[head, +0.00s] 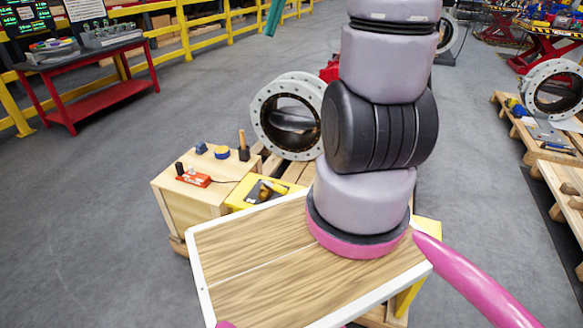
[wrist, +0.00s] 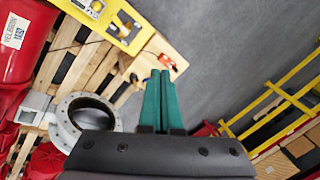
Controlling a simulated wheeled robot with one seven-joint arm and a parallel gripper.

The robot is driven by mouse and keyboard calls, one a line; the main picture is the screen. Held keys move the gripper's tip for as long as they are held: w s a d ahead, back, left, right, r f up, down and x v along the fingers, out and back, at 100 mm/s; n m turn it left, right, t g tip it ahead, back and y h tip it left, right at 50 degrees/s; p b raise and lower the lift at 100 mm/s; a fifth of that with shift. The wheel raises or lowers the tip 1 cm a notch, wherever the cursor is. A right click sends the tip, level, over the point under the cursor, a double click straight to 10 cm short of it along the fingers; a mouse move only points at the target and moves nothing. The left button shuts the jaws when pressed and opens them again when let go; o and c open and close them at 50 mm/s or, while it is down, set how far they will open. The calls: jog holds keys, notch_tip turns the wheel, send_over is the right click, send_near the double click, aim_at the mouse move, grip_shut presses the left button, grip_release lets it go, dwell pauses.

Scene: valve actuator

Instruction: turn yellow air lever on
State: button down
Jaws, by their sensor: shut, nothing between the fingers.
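A yellow panel (head: 238,197) stands beside the wooden workbench, mostly behind my arm's mount. A small yellow lever-like part (head: 274,187) shows on it, too small to tell its position. In the wrist view the yellow panel (wrist: 128,43) is at the upper left, with small silver and yellow fittings on it; I cannot make out the lever clearly there. My gripper (wrist: 160,74) has green fingers, pressed together and empty. It is apart from the panel, to its right in the wrist view. In the head view only the green finger end (head: 273,18) shows at the top edge.
A wooden box (head: 187,217) bears a red control box (head: 194,178), a blue-yellow item and a black-handled tool. A large flanged valve (head: 268,128) sits on a pallet behind. A red table (head: 98,103) and yellow railing stand at left. The grey floor at left is clear.

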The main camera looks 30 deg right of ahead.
jog(key=w+d+f+g+y, duration=0.1)
jog(key=w+d+f+y, duration=0.1)
jog(key=w+d+f, duration=0.45)
jog(key=w+d+f+n+y, duration=0.1)
jog(key=d+f+y, duration=0.15)
jog(key=f, duration=0.75)
jog(key=w+d+f+g+y, duration=0.1)
jog(key=w+d+f, duration=0.2)
jog(key=d+f, duration=0.45)
jog(key=s+d+f+t+y, duration=0.1)
jog(key=s+f+y, duration=0.1)
jog(key=f, duration=0.8)
jog(key=s+d+f+t+y, duration=0.1)
jog(key=s+f+t+y, duration=0.1)
jog(key=f, duration=0.9)
jog(key=s+d+f+m+t+y, duration=0.1)
jog(key=s+f+t+y, duration=0.1)
jog(key=f, duration=0.9)
jog(key=shift+s, duration=0.7)
send_near(275, 187)
jog(key=w, duration=0.2)
jog(key=w+d+f, duration=0.1)
jog(key=shift+w, duration=0.15)
jog(key=a, duration=0.2)
jog(key=s+a, duration=0.1)
jog(key=shift+f, duration=0.35)
jog(key=shift+s+a+f, duration=0.1)
jog(key=shift+s+a, duration=0.15)
jog(key=shift+a, duration=0.2)
